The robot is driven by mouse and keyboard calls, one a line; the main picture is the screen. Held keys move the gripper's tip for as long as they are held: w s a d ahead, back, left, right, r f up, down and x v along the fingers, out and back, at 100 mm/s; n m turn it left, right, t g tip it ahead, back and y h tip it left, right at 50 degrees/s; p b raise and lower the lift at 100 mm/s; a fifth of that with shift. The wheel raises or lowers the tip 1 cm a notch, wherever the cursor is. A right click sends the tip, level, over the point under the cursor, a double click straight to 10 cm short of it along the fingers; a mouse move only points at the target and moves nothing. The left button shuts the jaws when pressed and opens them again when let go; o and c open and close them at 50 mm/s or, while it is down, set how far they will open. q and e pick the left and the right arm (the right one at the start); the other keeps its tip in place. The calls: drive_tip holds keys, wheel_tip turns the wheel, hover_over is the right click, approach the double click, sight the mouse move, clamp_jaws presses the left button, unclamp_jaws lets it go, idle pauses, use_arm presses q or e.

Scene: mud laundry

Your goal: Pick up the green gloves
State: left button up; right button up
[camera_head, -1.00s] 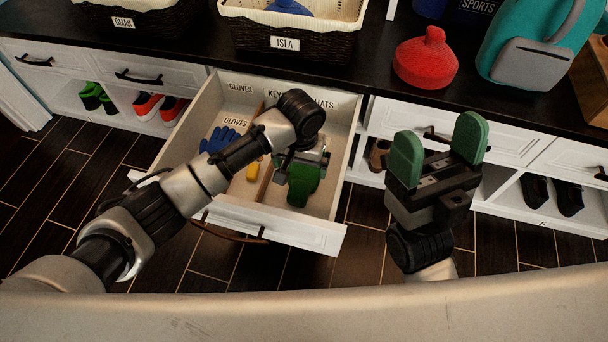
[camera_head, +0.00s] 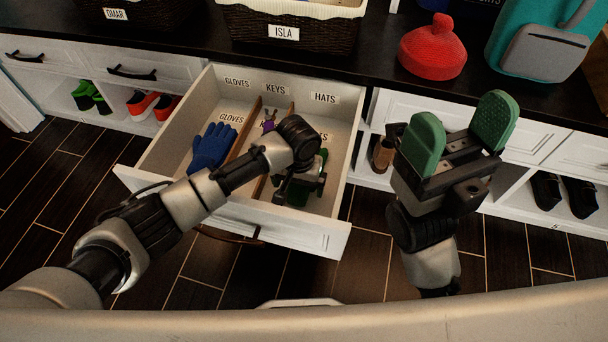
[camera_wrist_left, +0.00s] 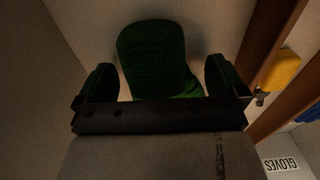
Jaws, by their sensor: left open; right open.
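The dark green knitted gloves (camera_wrist_left: 152,58) lie in the right compartment of the open drawer, labelled hats. In the head view the gloves (camera_head: 298,194) are mostly hidden by my left gripper (camera_head: 299,190). My left gripper is open over them. In the left wrist view its two dark green finger pads (camera_wrist_left: 161,80) stand on either side of the gloves, with gaps; I cannot tell how deep the fingers reach. My right gripper (camera_head: 461,128) is open and empty, with green pads, in front of the right cabinets, away from the drawer.
The drawer (camera_head: 320,232) has wooden dividers. Blue gloves (camera_head: 212,147) lie in its left compartment. A purple keychain (camera_head: 269,126) and a yellow-tagged key (camera_wrist_left: 283,68) are in the middle one. A red hat (camera_head: 433,52), a teal backpack (camera_head: 545,50) and a basket (camera_head: 285,35) stand on the counter.

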use_arm(q)
drive_tip(key=shift+f, duration=0.55)
drive_tip(key=shift+r, duration=0.1)
drive_tip(key=c, duration=0.8)
